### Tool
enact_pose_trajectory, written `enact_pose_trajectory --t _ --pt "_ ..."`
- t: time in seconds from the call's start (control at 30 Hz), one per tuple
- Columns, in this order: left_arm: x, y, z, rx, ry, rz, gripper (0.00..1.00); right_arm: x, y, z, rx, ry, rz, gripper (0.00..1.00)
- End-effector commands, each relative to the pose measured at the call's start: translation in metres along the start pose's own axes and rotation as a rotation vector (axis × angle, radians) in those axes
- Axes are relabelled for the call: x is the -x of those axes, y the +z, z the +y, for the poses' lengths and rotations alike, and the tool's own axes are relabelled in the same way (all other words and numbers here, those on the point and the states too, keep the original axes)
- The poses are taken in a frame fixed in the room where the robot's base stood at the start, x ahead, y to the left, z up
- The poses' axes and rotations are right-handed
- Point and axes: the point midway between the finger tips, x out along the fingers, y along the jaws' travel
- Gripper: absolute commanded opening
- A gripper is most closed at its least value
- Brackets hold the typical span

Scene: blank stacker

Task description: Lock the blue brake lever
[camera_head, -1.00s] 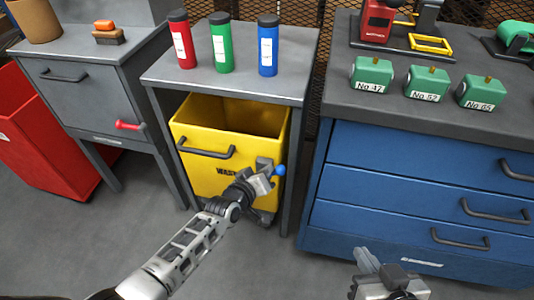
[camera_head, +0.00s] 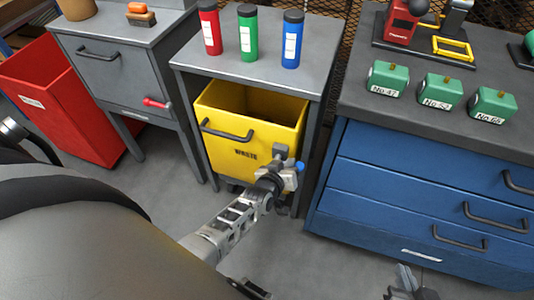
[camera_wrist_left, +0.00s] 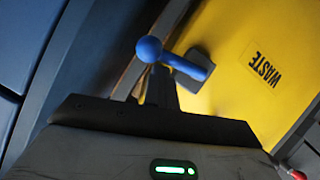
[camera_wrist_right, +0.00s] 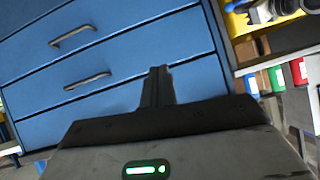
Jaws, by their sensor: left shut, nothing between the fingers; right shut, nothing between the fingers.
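The blue brake lever (camera_wrist_left: 180,62) has a round blue knob and a short blue arm. It is on a grey mount at the right edge of the yellow waste bin's front. In the head view its blue end (camera_head: 299,166) shows just beside my left gripper (camera_head: 292,176). In the left wrist view the shut fingers (camera_wrist_left: 160,88) are right at the knob and partly overlap it; I cannot tell whether they touch. My right gripper (camera_head: 405,278) is shut and empty, low in front of the blue drawers; its fingers show in the right wrist view (camera_wrist_right: 157,88).
The yellow waste bin (camera_head: 222,135) stands under a grey table (camera_head: 250,70) holding red, green and blue bottles. A grey cabinet with a red lever (camera_head: 155,103) and a red bin (camera_head: 60,95) are at left. The blue drawer cabinet (camera_head: 400,180) with protruding handles is at right.

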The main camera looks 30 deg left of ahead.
Motion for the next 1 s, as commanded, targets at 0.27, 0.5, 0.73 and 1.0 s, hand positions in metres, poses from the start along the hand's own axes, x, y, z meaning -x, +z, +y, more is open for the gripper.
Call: enact_pose_trajectory --t 0.27,0.5,0.73,1.0 --pt "0.000 0.000 0.002 0.001 0.002 0.000 0.00 0.000 0.000 0.000 0.000 0.000 0.000 0.00" --pt "0.001 -0.004 0.003 0.001 0.003 0.001 0.00 0.002 -0.003 0.000 0.001 0.000 0.000 0.00" --pt "0.012 -0.039 0.011 -0.001 0.002 0.001 0.00 0.016 -0.019 0.000 0.033 0.017 -0.024 0.00" --pt "0.068 -0.043 0.017 0.000 0.001 -0.005 0.00 0.029 -0.028 0.007 0.085 0.047 -0.076 0.00"
